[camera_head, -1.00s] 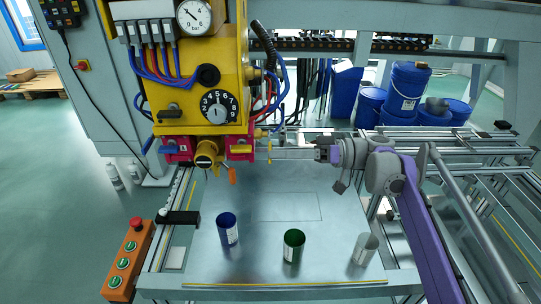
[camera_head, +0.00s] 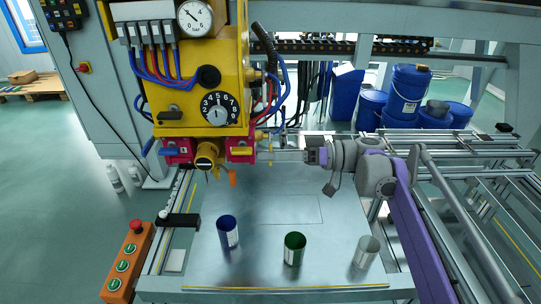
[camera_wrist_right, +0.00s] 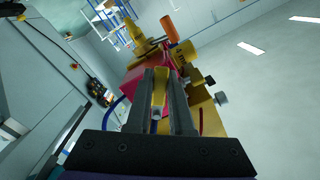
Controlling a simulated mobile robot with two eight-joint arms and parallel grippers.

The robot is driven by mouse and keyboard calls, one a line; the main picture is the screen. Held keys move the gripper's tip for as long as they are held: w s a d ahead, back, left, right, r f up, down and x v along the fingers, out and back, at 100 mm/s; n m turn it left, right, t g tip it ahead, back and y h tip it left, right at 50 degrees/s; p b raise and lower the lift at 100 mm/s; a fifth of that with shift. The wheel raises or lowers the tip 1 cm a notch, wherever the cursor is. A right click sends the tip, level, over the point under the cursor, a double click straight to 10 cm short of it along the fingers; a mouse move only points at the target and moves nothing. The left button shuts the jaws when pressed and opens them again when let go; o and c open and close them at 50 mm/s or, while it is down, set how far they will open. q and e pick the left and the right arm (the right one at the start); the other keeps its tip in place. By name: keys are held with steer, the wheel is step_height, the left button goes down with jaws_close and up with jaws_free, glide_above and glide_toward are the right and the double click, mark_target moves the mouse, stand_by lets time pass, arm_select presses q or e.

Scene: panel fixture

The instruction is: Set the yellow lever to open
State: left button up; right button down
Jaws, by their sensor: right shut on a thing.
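The yellow lever (camera_head: 241,151) sits on the red valve block at the lower right of the yellow panel and lies roughly level in the head view. My right gripper (camera_head: 274,156) comes in from the right, its fingers reaching to the lever side of the panel. In the right wrist view, the yellow lever (camera_wrist_right: 160,87) shows between the two grey fingers of the right gripper (camera_wrist_right: 165,90), which are shut on it. The fingers hide part of the lever. Any open or shut marking by it is too small to read. My left gripper is not in view.
A blue lever (camera_head: 168,151) on another red block, a round yellow knob (camera_head: 207,155) and an orange handle (camera_head: 233,179) are close by. A blue cup (camera_head: 228,232), a green cup (camera_head: 294,248) and a grey cup (camera_head: 366,251) stand on the table below. The table's middle is clear.

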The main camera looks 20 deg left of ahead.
mark_target(271, 148)
steer(key=m+p, duration=0.1)
steer(key=r+m+p, duration=0.1)
steer(key=m, duration=0.1)
steer(key=s+m+p, duration=0.1)
steer(key=m, duration=0.1)
steer(key=shift+s+d+r, duration=0.1)
steer(key=shift+d+r, duration=0.1)
steer(key=shift+r, duration=0.15)
steer(key=m+p, duration=0.1)
steer(key=r+m+p, duration=0.1)
steer(key=m, duration=0.1)
steer(key=shift+s, duration=0.2)
steer(key=shift+r+m+p, duration=0.25)
steer(key=shift+m+p, duration=0.1)
steer(key=shift+m, duration=0.4)
steer(key=shift+r+m+p, duration=0.2)
steer(key=shift+m+p, duration=0.1)
steer(key=shift+m, duration=0.45)
steer(key=c, duration=0.8)
jaws_free()
steer(key=shift+d, duration=0.1)
